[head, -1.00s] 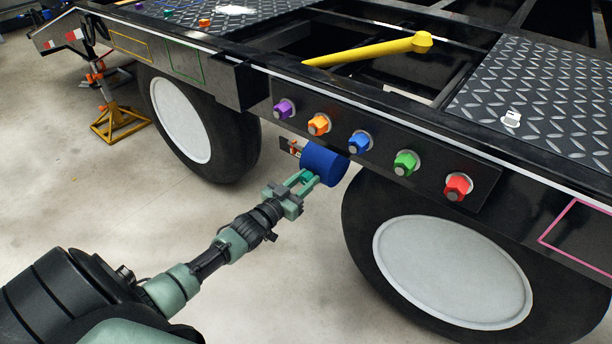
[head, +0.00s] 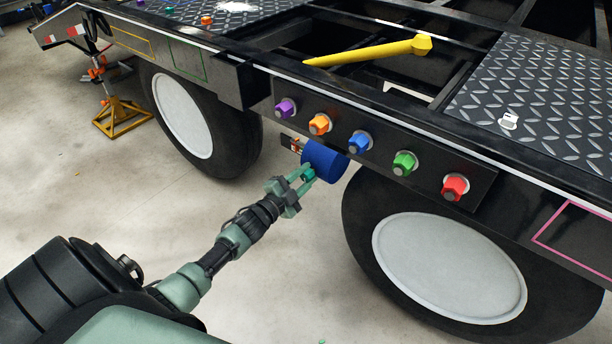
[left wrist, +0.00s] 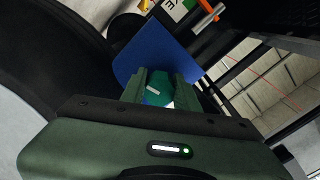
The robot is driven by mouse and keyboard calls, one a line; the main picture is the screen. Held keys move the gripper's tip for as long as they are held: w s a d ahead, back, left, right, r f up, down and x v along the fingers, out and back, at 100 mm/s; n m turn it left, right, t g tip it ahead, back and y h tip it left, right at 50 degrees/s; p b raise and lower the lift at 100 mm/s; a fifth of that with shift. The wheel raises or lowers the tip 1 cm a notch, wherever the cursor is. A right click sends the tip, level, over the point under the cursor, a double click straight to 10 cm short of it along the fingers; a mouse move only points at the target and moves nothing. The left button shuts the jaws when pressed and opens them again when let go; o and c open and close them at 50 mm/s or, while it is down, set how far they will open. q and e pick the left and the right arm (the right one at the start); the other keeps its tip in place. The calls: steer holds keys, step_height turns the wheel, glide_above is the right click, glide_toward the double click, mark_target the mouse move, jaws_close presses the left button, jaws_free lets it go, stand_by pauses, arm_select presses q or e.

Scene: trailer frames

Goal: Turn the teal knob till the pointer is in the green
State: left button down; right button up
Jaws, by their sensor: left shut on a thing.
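The teal knob (head: 309,175) sticks out of the front of a blue cylinder (head: 325,161) under the trailer's side rail. My left gripper (head: 304,174) is shut on the knob, and the left wrist view shows the teal knob (left wrist: 158,88) between both fingers, with a pale mark on it. Behind the cylinder is a small gauge plate (head: 290,144). In the left wrist view part of the plate (left wrist: 176,11) shows white with a green patch, near an orange piece (left wrist: 207,8). Where the pointer stands on the scale is not clear. My right gripper is not in view.
A row of purple, orange, blue, green and red fittings (head: 404,163) runs along the rail above. Tyres (head: 358,235) stand on both sides of the cylinder. A yellow bar (head: 370,51) lies on the frame. The floor in front is clear.

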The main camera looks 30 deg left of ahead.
arm_select(q)
steer(key=m, duration=0.4)
steer(key=shift+f+m+b, duration=0.1)
steer(key=shift+m+b, duration=0.2)
steer(key=shift+b, duration=0.1)
steer(key=m+b, duration=0.1)
steer(key=m, duration=0.3)
steer(key=shift+m, duration=0.5)
steer(key=shift+m+b, duration=0.55)
steer(key=shift+m, duration=0.45)
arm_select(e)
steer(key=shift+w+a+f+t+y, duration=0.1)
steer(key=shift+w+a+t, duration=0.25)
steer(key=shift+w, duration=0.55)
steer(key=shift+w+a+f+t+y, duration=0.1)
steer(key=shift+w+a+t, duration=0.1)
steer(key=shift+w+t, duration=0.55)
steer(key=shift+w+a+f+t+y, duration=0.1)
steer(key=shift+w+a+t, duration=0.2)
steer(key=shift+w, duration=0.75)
arm_select(q)
steer(key=c, duration=1.1)
jaws_free()
steer(key=shift+r, duration=0.2)
steer(key=shift+o, duration=0.2)
steer(key=shift+s, duration=0.1)
